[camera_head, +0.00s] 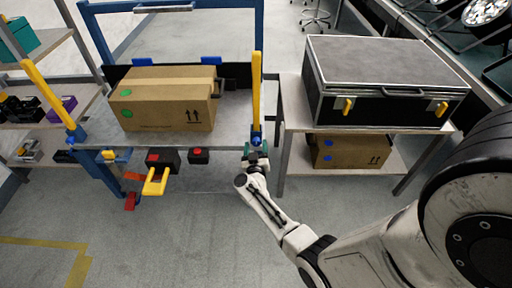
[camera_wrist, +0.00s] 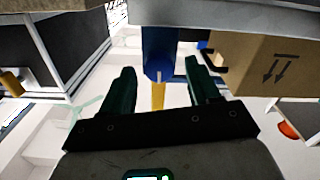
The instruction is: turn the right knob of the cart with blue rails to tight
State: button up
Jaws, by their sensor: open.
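The cart with blue rails (camera_head: 215,133) stands at the centre left. At its right front corner a blue fitting (camera_head: 257,140) sits at the foot of an upright yellow bar (camera_head: 256,90); I cannot make out the knob's own shape or how tight it is. My gripper (camera_head: 256,160) is just in front of and below this corner. In the wrist view my gripper (camera_wrist: 160,86) is open, its two dark green fingers apart. The blue corner part (camera_wrist: 160,50) and yellow bar (camera_wrist: 158,95) show beyond the gap, apparently not held.
A cardboard box (camera_head: 165,100) rests on the cart. Yellow, red and black fittings (camera_head: 155,181) stick out from its front. To the right a table (camera_head: 292,115) carries a black case (camera_head: 375,85), with another box (camera_head: 350,151) below. Floor in front is clear.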

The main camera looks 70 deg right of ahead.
jog(key=shift+w+d, duration=0.25)
jog(key=shift+d, duration=0.4)
jog(key=shift+c, duration=0.3)
jog(key=c, duration=1)
